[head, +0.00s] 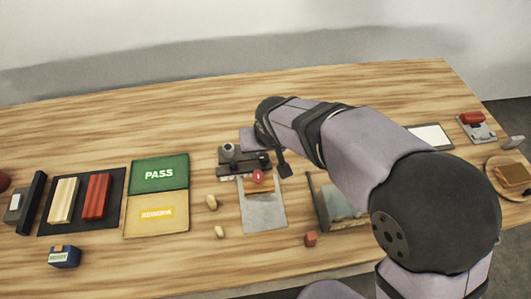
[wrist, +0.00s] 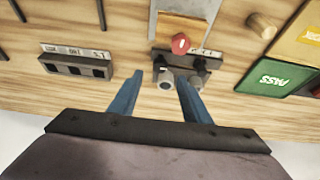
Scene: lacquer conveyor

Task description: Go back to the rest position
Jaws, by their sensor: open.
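My gripper (wrist: 160,78) shows in the wrist view as two blue fingers, spread apart with nothing between them. In the head view my arm reaches over the table to this fixture (head: 229,153), and the fingers are hidden. A grey plate (head: 264,213) lies in front of the fixture, with an orange-brown piece and a red knob (head: 258,175) at its far end. The knob also shows in the wrist view (wrist: 180,44).
Left are a green PASS pad (head: 159,183), a yellow REWORK pad (head: 156,225), a black tray (head: 80,208) with cream and red blocks, and a blue box (head: 64,257). A framed tray (head: 322,207) is partly behind my arm.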

